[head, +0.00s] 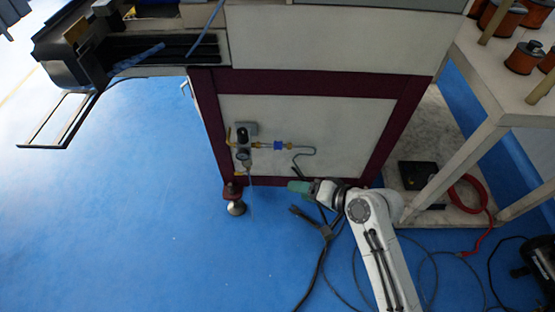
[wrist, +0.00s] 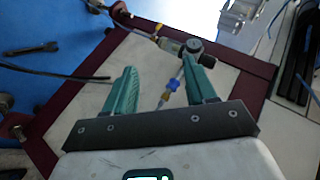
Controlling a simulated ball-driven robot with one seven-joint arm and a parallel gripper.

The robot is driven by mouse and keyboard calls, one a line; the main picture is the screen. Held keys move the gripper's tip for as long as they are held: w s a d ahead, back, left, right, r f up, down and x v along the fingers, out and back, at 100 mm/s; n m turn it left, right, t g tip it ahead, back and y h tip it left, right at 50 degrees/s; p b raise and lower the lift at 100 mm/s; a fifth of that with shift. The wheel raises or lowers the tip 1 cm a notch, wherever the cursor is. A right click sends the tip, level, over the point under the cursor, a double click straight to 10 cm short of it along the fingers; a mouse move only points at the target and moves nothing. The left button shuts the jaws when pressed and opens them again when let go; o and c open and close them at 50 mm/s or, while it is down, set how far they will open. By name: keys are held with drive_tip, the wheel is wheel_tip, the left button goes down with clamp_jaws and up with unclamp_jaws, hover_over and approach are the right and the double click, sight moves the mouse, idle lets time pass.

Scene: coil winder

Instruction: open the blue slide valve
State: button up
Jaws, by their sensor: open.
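The blue slide valve (head: 278,145) sits in a thin air line with brass-coloured fittings on the pale side panel of the machine. It also shows in the wrist view (wrist: 168,97), in the gap between the two green fingers and apart from both. My gripper (head: 298,187) is below and slightly right of the valve in the head view. In the wrist view my gripper (wrist: 158,66) is open and empty, its fingers to either side of the line. Which way the valve's sleeve is set is too small to tell.
A regulator with a round gauge (head: 243,154) is left of the valve on the same panel. A levelling foot (head: 236,206) stands at the machine's corner. Cables (head: 322,262) lie on the blue floor. A shelf table (head: 500,105) stands right.

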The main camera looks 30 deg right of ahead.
sight(277, 144)
drive_tip(key=w+d+f+m+t+h+b, duration=0.1)
drive_tip(key=w+d+f+m+t+b, duration=0.2)
drive_tip(key=w+d+m+t+b, duration=0.45)
drive_tip(key=shift+g, duration=0.65)
drive_tip(key=x, duration=0.4)
drive_tip(key=a+b+x, duration=0.1)
drive_tip(key=x, duration=0.3)
drive_tip(key=b+x, duration=0.1)
drive_tip(key=x, duration=0.3)
drive_tip(key=shift+w+a+r, duration=0.2)
drive_tip(key=shift+a, duration=0.25)
clamp_jaws()
